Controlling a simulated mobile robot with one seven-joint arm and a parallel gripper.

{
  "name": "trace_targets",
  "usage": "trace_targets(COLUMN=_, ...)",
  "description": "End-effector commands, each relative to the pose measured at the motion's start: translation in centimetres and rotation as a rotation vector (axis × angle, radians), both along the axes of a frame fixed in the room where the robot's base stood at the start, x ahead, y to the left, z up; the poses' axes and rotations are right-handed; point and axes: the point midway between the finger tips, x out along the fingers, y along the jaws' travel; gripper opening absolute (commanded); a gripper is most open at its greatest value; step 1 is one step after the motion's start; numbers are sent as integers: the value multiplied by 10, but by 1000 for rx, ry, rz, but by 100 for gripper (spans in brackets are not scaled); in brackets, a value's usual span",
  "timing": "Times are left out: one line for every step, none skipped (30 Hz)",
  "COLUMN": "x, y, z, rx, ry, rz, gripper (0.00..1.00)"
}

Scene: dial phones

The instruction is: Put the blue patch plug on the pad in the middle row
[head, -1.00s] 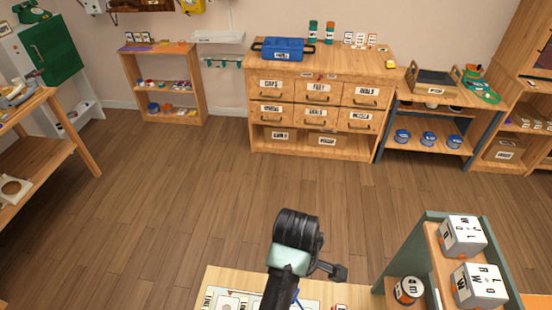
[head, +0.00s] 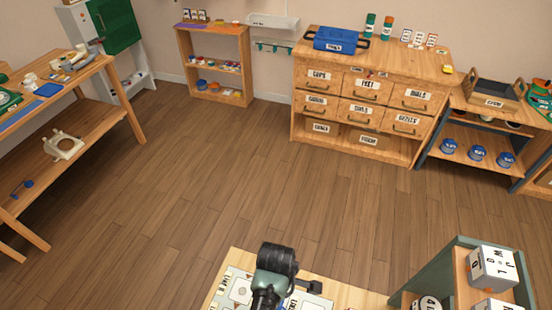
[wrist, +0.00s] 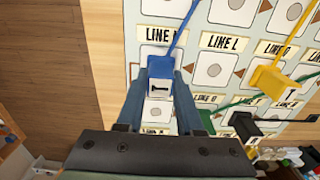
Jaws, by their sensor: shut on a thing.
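My gripper (wrist: 160,88) is shut on the blue patch plug (wrist: 161,70), with a finger on each side of it. The plug has a white face with a dark mark, and its blue cord (wrist: 183,28) runs up and right. It is over the left column of the labelled board (wrist: 190,60), above a pale pad (wrist: 158,112) with a round mark. I cannot tell whether the plug touches the board. Another pad (wrist: 213,70) lies to its right. In the head view my wrist (head: 275,265) hides the plug and part of the board (head: 238,288).
A yellow plug (wrist: 268,77), a black plug (wrist: 243,126) and a green plug (wrist: 207,121) with cords lie to the right on the board. A grey-green shelf (head: 450,268) with white cubes stands right of my gripper. Open wooden floor lies beyond the table.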

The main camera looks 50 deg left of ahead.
Motion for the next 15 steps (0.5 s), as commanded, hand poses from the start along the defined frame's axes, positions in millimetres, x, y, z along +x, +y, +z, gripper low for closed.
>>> trace_targets(x=0, y=0, z=-4, rx=1, ry=-1, rz=1, gripper=0)
trace_targets(x=0, y=0, z=-5, rx=1, ry=-1, rz=1, gripper=0)
trace_targets(x=0, y=0, z=-6, rx=1, ry=-1, rz=1, gripper=0)
trace_targets(x=0, y=0, z=-6, rx=1, ry=-1, rz=1, gripper=0)
trace_targets(x=0, y=0, z=-6, rx=1, ry=-2, rz=1, gripper=0)
trace_targets(x=0, y=0, z=-6, rx=1, ry=-2, rz=1, gripper=0)
trace_targets(x=0, y=0, z=-6, rx=1, ry=-2, rz=1, gripper=0)
trace_targets(x=0, y=0, z=-6, rx=1, ry=-2, rz=1, gripper=0)
trace_targets(x=0, y=0, z=-6, rx=1, ry=-2, rz=0, gripper=0)
trace_targets(x=0, y=0, z=-6, rx=1, ry=-2, rz=0, gripper=0)
trace_targets(x=0, y=0, z=-7, rx=1, ry=-2, rz=0, gripper=0)
trace_targets(x=0, y=0, z=-9, rx=1, ry=-1, rz=0, gripper=0)
trace_targets(x=0, y=0, z=-10, rx=1, ry=-1, rz=0, gripper=0)
trace_targets(x=1, y=0, z=-11, rx=1, ry=-1, rz=-1, gripper=0)
trace_targets(x=0, y=0, z=-9, rx=1, ry=-2, rz=-1, gripper=43)
